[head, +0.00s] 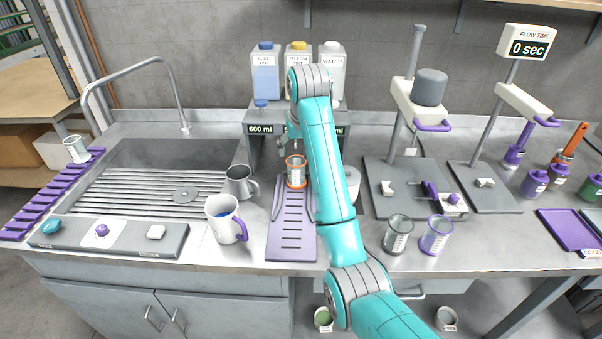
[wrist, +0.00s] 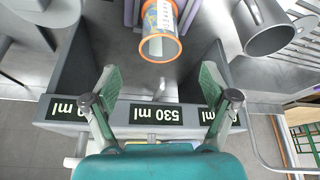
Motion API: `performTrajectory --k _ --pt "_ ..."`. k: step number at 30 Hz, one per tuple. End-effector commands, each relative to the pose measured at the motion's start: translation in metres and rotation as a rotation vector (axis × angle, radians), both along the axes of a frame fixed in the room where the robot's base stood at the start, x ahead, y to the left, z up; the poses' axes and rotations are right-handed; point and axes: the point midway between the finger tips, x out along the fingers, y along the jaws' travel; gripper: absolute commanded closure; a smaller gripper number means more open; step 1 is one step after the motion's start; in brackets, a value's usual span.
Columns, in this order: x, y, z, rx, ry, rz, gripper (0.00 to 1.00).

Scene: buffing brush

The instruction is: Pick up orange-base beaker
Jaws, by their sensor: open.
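The orange-trimmed clear beaker (head: 296,174) stands upright on the purple slotted tray (head: 291,243), in front of the grey dispenser stand. In the wrist view the beaker (wrist: 160,22) shows at the top centre, with its orange rim towards my gripper. My gripper (wrist: 160,82) is open, its two green-grey fingers spread wide. The beaker is beyond the fingertips, roughly centred between them, and nothing is between the fingers. In the head view my teal arm hides most of the gripper and part of the stand.
A steel mug (head: 240,183) and a white mug with purple handle (head: 225,220) stand left of the tray. A grey-rimmed beaker (head: 397,234) and a purple-rimmed beaker (head: 436,236) stand to the right. Bottles (head: 265,75) top the stand (head: 258,128). The sink is at left.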

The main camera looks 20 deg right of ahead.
Motion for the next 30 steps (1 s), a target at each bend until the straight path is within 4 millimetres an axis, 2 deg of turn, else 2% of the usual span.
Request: performTrajectory --k 6,14,24,30 --pt "0.011 -0.001 -0.032 0.000 0.004 0.000 0.15" --pt "0.019 -0.001 -0.050 0.000 0.003 0.000 0.15" --pt "0.031 0.000 -0.091 0.000 0.004 0.000 0.15" --pt "0.034 -0.001 -0.097 0.000 0.001 0.000 0.15"
